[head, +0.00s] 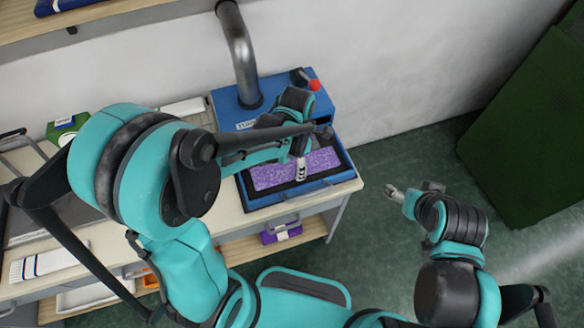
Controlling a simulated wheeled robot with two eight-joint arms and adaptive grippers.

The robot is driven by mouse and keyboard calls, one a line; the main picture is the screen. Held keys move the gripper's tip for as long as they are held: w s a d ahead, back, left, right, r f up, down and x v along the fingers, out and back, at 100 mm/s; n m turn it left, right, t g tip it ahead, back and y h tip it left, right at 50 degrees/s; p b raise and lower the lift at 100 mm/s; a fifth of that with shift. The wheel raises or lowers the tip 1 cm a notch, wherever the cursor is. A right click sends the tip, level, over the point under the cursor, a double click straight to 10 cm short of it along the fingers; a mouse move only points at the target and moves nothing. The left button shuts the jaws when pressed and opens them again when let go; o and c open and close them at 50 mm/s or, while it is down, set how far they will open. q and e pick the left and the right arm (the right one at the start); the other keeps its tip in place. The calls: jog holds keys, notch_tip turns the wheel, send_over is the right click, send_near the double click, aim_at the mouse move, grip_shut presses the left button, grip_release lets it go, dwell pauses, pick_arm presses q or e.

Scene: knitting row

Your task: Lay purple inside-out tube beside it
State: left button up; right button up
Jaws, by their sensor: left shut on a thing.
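A speckled purple tube (272,174) lies flat in a dark-lined blue tray (277,202) at the front of a blue machine. My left gripper (300,174) is over the tube's right half, pointing down, and is shut on it. My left arm hides part of the tray's back and left side. My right gripper (392,190) is over the floor, to the right of the table and apart from everything. It is small in the picture, and I cannot tell whether its fingers are open or shut.
The blue machine (320,104) has a grey pipe (238,50) and a red button (315,85). The tray sits near the table's right end. A purple bundle (281,234) lies on the shelf below. White striped cloth (48,262) lies at left. Floor on the right is free before a green panel (530,130).

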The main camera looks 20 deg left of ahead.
aim_at(291, 166)
pick_arm(q)
jog(key=shift+w+a+f, duration=0.85)
jog(key=shift+w, duration=0.15)
notch_tip(291, 166, down, 4)
jog(key=shift+b, duration=0.9)
jog(key=shift+r, duration=0.1)
jog(key=shift+f+b, duration=0.6)
jog(key=shift+f, duration=0.05)
jog(key=o, duration=0.9)
jog(key=shift+r, duration=0.15)
